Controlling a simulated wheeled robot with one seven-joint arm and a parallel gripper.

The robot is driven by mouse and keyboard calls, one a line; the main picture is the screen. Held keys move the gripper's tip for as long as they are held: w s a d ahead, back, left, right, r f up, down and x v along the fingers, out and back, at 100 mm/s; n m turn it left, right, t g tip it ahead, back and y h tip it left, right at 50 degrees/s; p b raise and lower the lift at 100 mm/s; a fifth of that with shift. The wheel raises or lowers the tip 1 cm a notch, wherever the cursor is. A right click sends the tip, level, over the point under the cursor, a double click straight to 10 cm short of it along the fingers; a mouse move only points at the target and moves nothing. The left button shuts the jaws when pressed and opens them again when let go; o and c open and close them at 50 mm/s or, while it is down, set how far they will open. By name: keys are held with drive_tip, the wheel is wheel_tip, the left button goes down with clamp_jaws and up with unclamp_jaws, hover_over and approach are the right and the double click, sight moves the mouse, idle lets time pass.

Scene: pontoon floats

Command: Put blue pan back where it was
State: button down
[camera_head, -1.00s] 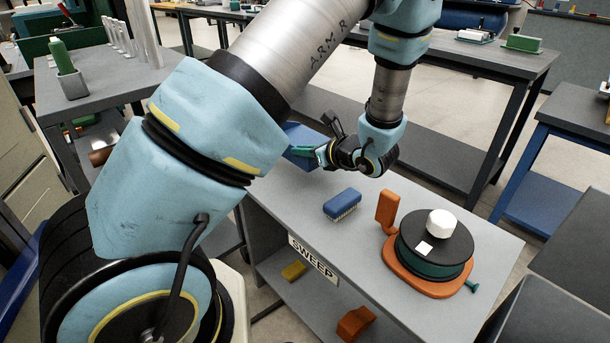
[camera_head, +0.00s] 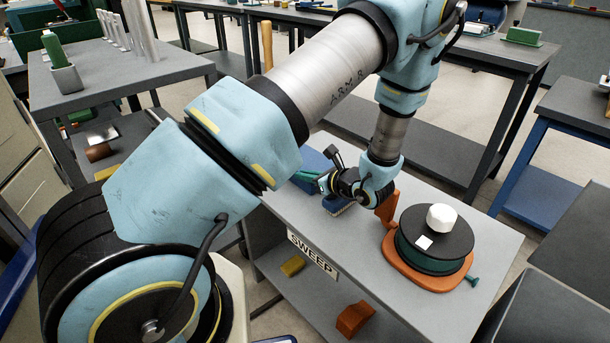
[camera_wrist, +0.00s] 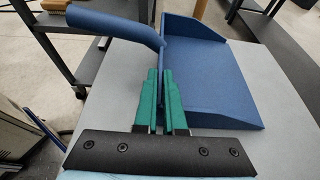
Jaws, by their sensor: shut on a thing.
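The blue pan (camera_head: 309,168) is a dustpan with a flat tray and a thick round handle. In the wrist view its tray (camera_wrist: 205,75) is at upper right and its handle (camera_wrist: 115,24) at upper left. My gripper (camera_wrist: 165,78) has its green fingers close together at the pan's near edge, between handle and tray, and is shut on it. In the head view my gripper (camera_head: 323,180) is over the far left part of the grey SWEEP bench (camera_head: 415,205). I cannot tell whether the pan touches the bench top.
To the right stand an orange upright piece (camera_head: 387,208) and a dark round reel (camera_head: 436,243) with a white knob. The lower shelf holds a yellow block (camera_head: 292,266) and an orange piece (camera_head: 354,318).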

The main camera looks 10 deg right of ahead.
drive_tip(key=shift+f, duration=0.1)
drive_tip(key=c, duration=1.5)
unclamp_jaws()
drive_tip(key=o, duration=0.5)
